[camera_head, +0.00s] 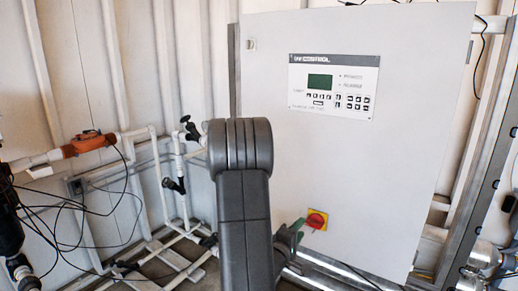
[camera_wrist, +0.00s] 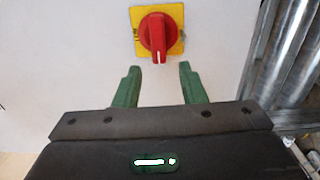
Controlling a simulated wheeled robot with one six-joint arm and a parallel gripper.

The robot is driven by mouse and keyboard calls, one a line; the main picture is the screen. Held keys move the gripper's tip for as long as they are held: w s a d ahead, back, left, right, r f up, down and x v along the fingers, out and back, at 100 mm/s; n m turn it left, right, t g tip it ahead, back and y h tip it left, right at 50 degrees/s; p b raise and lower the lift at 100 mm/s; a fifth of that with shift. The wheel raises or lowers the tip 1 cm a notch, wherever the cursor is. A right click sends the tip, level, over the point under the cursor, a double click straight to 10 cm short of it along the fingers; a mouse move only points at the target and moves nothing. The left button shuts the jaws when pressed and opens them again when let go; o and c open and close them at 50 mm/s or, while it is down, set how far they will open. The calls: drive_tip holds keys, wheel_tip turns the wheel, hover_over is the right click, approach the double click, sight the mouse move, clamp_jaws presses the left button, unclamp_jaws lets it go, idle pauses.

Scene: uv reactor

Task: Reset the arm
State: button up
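My gripper (camera_wrist: 158,83) shows in the wrist view with its two green fingers apart and nothing between them. A red rotary switch (camera_wrist: 157,35) on a yellow plate (camera_wrist: 178,46) lies just beyond the fingertips, on the white cabinet door. Its handle points down in the wrist view. In the head view the red switch (camera_head: 316,220) sits low on the cabinet (camera_head: 370,170). My grey arm (camera_head: 240,190) rises in front of the cabinet's left edge, and part of my gripper (camera_head: 294,227) shows just left of the switch. The rest of my gripper is hidden behind the arm.
The cabinet carries a control panel (camera_head: 333,86) with a green screen and several buttons. White pipes (camera_head: 160,180) with valves and loose black cables stand to the left. Metal pipes (camera_wrist: 290,60) run along the right in the wrist view.

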sight(311, 215)
drive_tip(key=shift+w+d+r+m, duration=0.25)
drive_tip(key=shift+w+d+m, duration=0.25)
drive_tip(key=shift+m, duration=0.55)
drive_tip(key=shift+w+d+r+m, duration=0.2)
drive_tip(key=shift+w+d+m, duration=0.25)
drive_tip(key=shift+m, duration=0.55)
drive_tip(key=shift+w+d+r+m, duration=0.3)
drive_tip(key=shift+w+m, duration=0.35)
drive_tip(key=shift+m, duration=0.4)
